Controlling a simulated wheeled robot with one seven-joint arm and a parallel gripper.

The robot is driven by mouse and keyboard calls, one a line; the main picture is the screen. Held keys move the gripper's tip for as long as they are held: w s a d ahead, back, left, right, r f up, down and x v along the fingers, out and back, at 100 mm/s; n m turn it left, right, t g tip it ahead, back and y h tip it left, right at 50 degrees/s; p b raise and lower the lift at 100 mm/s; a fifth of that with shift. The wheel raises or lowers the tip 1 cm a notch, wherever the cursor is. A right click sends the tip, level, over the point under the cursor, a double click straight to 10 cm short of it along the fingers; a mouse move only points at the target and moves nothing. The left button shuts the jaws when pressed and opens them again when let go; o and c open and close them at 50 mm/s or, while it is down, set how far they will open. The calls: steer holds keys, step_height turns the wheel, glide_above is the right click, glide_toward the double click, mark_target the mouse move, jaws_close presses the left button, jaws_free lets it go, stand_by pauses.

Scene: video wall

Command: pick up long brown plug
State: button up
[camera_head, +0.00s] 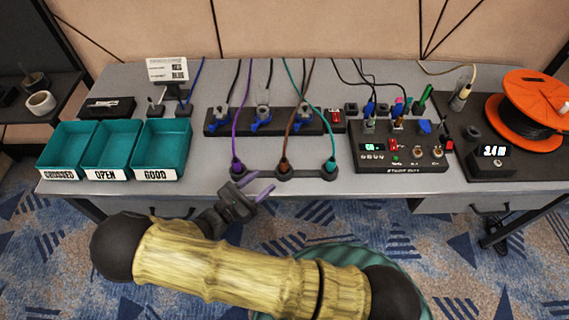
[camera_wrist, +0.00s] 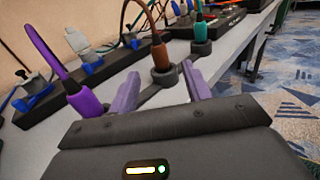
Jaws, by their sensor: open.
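The long brown plug (camera_head: 284,164) stands upright in the middle socket of a small dark holder strip (camera_head: 310,174) near the table's front edge. Its brown cable arches up and back. My gripper (camera_head: 258,185) is open, in front of and left of the brown plug, its purple fingers apart from it. In the wrist view the brown plug (camera_wrist: 161,58) appears beyond and between the two fingertips (camera_wrist: 164,76), with nothing held. A purple plug (camera_head: 237,166) stands in the left socket and a teal plug (camera_head: 331,164) in the right one.
Behind is a black strip (camera_head: 290,122) with several grey connectors. A black test box (camera_head: 398,160) stands to the right, beside an orange cable reel (camera_head: 535,90). Teal bins (camera_head: 163,157) stand at left. Bare table lies between the bins and holder strip.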

mark_target(281, 166)
steer(key=x, duration=0.4)
steer(key=shift+w+d+p, duration=0.2)
steer(key=shift+p, duration=0.1)
steer(key=shift+d, duration=0.15)
steer(key=shift+p+x, duration=0.5)
steer(key=shift+x, duration=2.3)
steer(key=shift+w, duration=0.15)
steer(key=shift+c, duration=0.2)
steer(key=shift+a, duration=0.2)
steer(key=c, duration=1)
